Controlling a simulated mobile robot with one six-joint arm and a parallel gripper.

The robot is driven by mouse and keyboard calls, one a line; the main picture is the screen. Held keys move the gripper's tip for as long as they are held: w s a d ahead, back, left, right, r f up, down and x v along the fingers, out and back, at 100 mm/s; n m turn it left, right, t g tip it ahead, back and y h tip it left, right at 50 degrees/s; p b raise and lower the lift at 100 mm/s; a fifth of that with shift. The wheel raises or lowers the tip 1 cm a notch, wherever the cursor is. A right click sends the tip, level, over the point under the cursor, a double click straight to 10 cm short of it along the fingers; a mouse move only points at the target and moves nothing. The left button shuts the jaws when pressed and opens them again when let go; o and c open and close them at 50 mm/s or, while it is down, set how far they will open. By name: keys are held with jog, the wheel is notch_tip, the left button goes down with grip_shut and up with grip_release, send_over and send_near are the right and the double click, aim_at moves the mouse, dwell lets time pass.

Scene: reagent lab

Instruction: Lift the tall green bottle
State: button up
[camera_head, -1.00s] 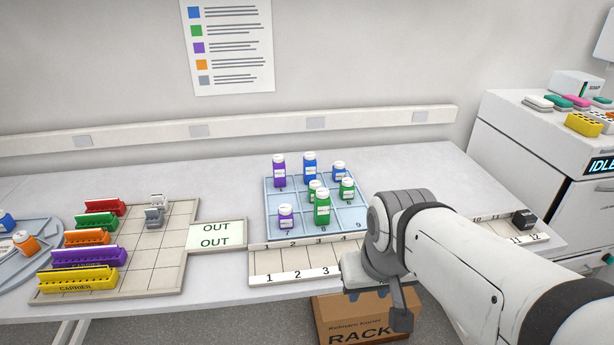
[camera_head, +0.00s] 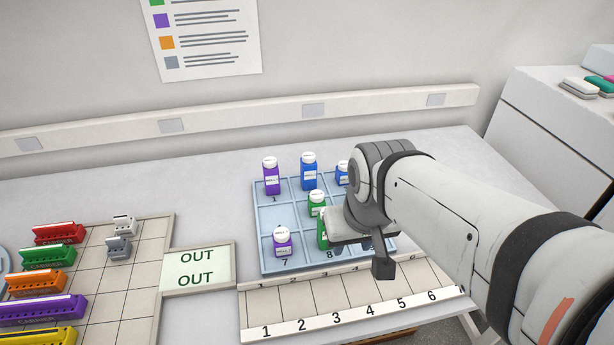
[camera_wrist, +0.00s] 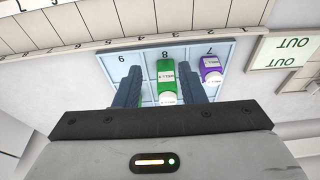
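The tall green bottle (camera_wrist: 166,82) has a white cap and label and stands in compartment 8 of the blue tray. In the head view the tall green bottle (camera_head: 322,230) is partly hidden by my wrist. My gripper (camera_wrist: 159,73) is open, its two dark fingers reaching toward the bottle, which appears between them in the wrist view. The right finger looks closer to the bottle than the left one. I cannot tell whether either finger touches it. A shorter green bottle (camera_head: 317,202) stands behind it in the tray.
The blue tray (camera_head: 265,262) also holds a short purple bottle (camera_head: 282,244), a tall purple bottle (camera_head: 270,178), a tall blue bottle (camera_head: 309,172) and a short blue bottle (camera_head: 342,172). A numbered rack (camera_head: 350,290) lies in front, an OUT plate (camera_head: 198,268) left.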

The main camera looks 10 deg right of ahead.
jog(key=shift+o, duration=1.3)
jog(key=shift+w+a+r, duration=0.1)
jog(key=shift+w+a, duration=0.05)
jog(key=shift+w, duration=0.1)
jog(key=o, duration=0.3)
jog(key=shift+g, duration=0.6)
jog(key=w+p, duration=0.1)
jog(key=w, duration=0.4)
jog(key=shift+w+a, duration=0.1)
jog(key=shift+a, duration=0.05)
jog(key=shift+o, duration=0.2)
jog(key=shift+g, duration=0.9)
jog(key=w+f, duration=0.1)
jog(key=w, duration=0.1)
jog(key=w+f+p, duration=0.1)
jog(key=w, duration=0.2)
jog(key=w+f+p, duration=0.1)
jog(key=w, duration=0.1)
jog(key=shift+w+a, duration=0.15)
jog(key=shift+w, duration=0.25)
jog(key=shift+w+f, duration=0.15)
jog(key=shift+f, duration=0.1)
jog(key=shift+w+f+p, duration=0.15)
jog(key=shift+f+p, duration=0.45)
jog(key=shift+f, duration=3.1)
